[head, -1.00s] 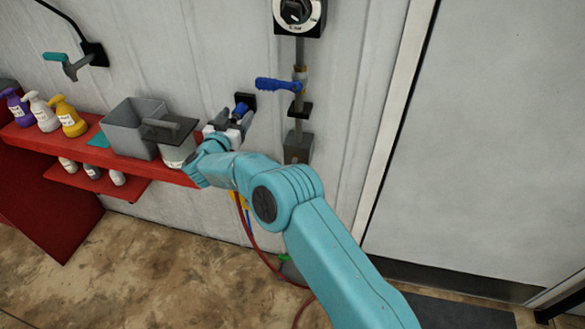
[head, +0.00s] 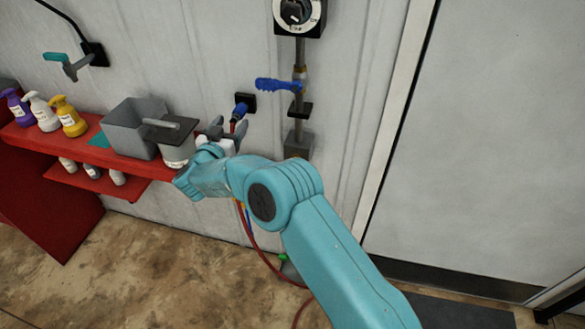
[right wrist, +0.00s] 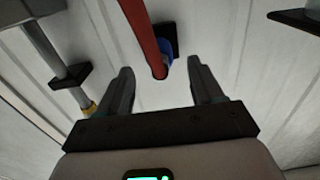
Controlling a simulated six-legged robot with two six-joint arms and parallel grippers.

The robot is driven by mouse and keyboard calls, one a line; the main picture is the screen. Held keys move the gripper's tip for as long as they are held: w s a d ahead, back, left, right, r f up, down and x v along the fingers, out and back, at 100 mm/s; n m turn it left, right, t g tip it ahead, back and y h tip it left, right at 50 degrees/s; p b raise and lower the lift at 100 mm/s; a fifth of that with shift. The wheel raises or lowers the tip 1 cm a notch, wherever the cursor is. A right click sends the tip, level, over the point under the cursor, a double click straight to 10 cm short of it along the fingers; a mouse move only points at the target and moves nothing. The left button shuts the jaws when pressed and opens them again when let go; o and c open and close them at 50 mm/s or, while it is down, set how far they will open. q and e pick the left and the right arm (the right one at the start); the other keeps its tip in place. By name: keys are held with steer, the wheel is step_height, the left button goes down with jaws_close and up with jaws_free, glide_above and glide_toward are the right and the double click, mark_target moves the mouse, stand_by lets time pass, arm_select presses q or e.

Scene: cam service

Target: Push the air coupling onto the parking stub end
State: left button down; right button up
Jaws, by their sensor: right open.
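The blue air coupling (head: 240,109) sits at a small black wall plate (head: 248,100), with the red hose (head: 247,205) running down from it. In the right wrist view the coupling (right wrist: 167,46) shows against the black plate (right wrist: 174,32), partly behind the hose (right wrist: 142,30). The parking stub end itself is hidden, so I cannot tell how deep the coupling sits. My right gripper (head: 229,131) is just below and in front of the coupling. Its two fingers are apart and empty in the right wrist view (right wrist: 160,66), clear of the coupling. My left gripper is not in view.
A vertical pipe with a blue lever valve (head: 279,85) stands right of the coupling. A red shelf (head: 75,143) on the left carries spray bottles, a grey bin (head: 130,125) and a lidded can (head: 177,152). A door (head: 485,150) is at the right.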

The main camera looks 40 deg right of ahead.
steer(key=shift+v, duration=1.2)
steer(key=shift+a, duration=0.1)
